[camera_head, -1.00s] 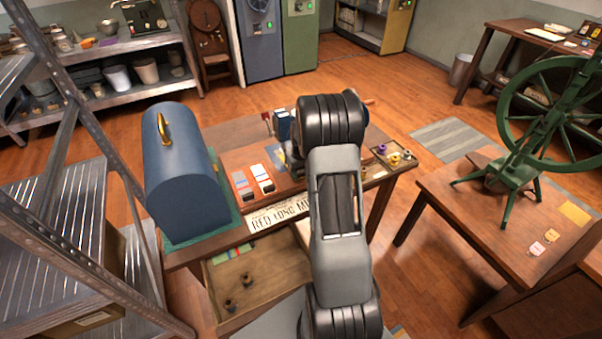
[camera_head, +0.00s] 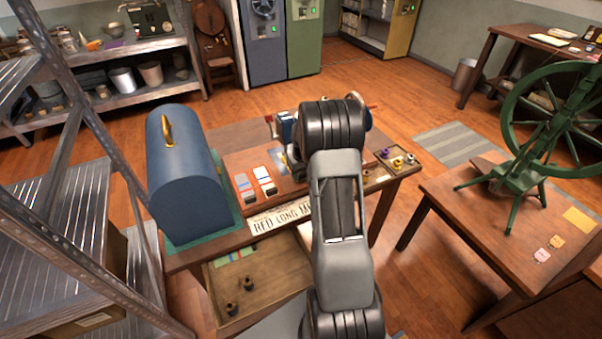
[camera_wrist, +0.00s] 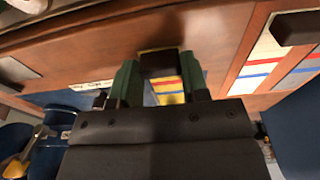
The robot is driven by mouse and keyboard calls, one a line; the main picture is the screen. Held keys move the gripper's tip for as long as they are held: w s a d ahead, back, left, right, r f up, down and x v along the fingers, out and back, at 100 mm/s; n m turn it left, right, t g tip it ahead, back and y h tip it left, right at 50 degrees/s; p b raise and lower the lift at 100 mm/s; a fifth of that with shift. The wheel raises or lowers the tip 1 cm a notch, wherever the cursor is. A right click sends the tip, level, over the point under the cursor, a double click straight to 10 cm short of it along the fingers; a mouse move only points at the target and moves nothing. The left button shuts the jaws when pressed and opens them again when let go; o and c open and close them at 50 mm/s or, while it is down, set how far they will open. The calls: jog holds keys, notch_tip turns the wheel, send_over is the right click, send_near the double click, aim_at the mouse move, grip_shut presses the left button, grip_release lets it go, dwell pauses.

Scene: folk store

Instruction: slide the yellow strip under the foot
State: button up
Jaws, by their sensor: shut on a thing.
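In the wrist view my gripper (camera_wrist: 158,78) has its two green fingers on either side of a strip with yellow, red and blue bands, the yellow strip (camera_wrist: 168,86), and is shut on it. A small dark block, the foot (camera_wrist: 160,64), stands just beyond the strip's banded part, between the fingertips. A thin yellow edge shows on the far side of the foot. I cannot tell for sure whether the strip lies under the foot or only close to it. In the head view my arm hides the gripper, strip and foot.
Two other banded strips (camera_head: 245,185) (camera_head: 265,180) with dark blocks lie on the wooden board to the left. A blue domed box (camera_head: 185,165) stands farther left. A lettered sign (camera_head: 275,220) and an open drawer (camera_head: 255,268) are at the front. A small tray (camera_head: 398,161) is at right.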

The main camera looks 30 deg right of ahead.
jog(key=o, duration=0.9)
jog(key=r, duration=0.4)
jog(key=s+r, duration=0.1)
jog(key=r, duration=0.8)
jog(key=shift+s+a+r, duration=0.1)
jog(key=shift+s+r, duration=0.2)
jog(key=shift+r, duration=0.1)
